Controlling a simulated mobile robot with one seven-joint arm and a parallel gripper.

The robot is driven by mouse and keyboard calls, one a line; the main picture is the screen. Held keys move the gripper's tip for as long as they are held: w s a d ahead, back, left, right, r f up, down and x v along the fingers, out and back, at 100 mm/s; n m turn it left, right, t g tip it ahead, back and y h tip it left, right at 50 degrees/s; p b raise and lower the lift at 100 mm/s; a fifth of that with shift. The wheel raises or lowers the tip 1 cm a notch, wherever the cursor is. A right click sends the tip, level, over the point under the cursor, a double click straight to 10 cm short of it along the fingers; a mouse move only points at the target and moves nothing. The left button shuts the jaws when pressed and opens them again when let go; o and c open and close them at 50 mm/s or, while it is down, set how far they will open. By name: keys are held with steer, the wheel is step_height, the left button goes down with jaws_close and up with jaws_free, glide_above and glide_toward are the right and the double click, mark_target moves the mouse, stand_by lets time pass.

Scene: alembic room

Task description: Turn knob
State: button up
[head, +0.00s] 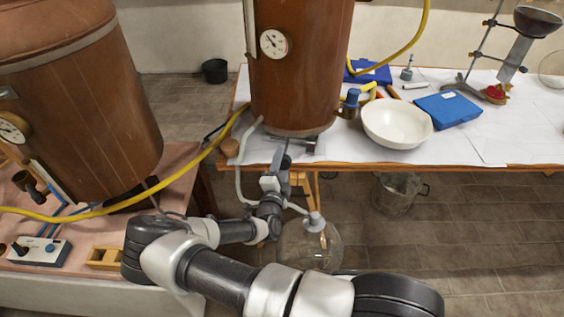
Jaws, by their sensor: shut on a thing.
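A tall copper vessel (300,85) with a round dial gauge (274,43) stands on the covered table in the middle. My gripper (285,152) reaches up to the lower front edge of this vessel. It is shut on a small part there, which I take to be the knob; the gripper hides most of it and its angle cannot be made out. A white control box (40,251) with small dark knobs sits on the pinkish bench at lower left, away from my gripper.
A second copper vessel (85,110) stands at left. A yellow hose (150,199) runs between the vessels. A white bowl (397,122) and blue boxes (447,108) are on the table (490,145). The floor at right is mostly free.

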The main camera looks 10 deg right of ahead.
steer(key=shift+d, duration=0.1)
stand_by(0.4)
steer(key=o, duration=1.1)
steer(key=shift+c, duration=0.2)
steer(key=v, duration=1.7)
steer(key=shift+s, duration=0.2)
